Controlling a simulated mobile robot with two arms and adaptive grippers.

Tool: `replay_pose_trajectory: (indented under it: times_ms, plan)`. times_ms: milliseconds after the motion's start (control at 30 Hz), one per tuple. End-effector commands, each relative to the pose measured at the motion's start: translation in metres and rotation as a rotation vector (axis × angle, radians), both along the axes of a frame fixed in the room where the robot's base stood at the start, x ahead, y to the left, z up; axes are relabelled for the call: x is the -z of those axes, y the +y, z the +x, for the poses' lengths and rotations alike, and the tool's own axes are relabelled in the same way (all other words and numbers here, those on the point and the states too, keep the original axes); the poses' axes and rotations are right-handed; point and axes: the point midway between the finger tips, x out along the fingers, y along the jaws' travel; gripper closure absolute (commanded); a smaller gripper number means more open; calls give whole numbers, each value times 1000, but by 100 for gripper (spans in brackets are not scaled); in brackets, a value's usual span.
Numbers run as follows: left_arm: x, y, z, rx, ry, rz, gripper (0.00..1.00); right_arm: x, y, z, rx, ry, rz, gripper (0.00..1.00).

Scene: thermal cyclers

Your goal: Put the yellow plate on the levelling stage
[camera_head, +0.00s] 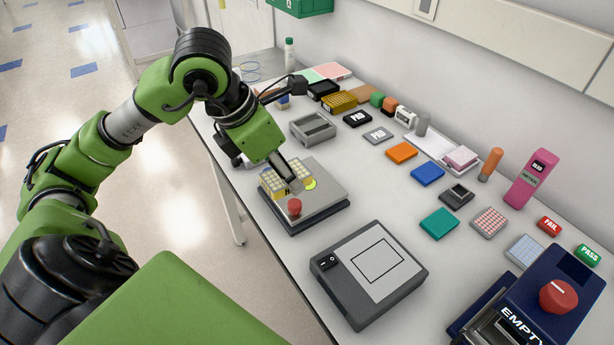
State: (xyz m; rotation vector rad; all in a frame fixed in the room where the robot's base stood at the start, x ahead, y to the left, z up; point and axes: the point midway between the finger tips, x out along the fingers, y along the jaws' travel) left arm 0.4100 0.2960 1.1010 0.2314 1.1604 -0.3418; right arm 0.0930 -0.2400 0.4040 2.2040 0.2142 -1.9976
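The yellow plate (270,184) is a small block with rows of pale wells. It is at the left rear part of the levelling stage (325,178), a flat grey platform on a dark base with a red knob and a round yellow-green spot. My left gripper (291,182) reaches down over the plate. Its fingers cover the plate's middle, with yellow showing on both sides, and look closed on it. I cannot tell whether the plate's underside touches the stage. My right gripper is not in view.
A dark device with a square outline (366,273) stands in front of the stage. A grey open-topped box (313,129) stands behind it. Several coloured blocks, including an orange one (401,152), lie to the right. A blue machine with a red knob (535,305) is at front right.

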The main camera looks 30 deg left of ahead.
Motion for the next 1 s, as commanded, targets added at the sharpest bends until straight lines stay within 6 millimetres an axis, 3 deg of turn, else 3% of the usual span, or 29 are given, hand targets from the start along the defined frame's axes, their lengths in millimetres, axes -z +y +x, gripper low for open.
replay_pose_trajectory:
  times_ms: [267, 433, 767, 1000]
  plan:
    - [26, 16, 67, -1, 6, -6, 86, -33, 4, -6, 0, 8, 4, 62]
    - [61, 23, 92, 1, 7, -5, 86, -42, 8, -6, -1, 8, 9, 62]
    - [91, 29, 116, 2, 4, -2, 86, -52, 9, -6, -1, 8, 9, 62]
    - [118, 29, 114, 3, 4, -2, 86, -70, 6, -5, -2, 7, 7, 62]
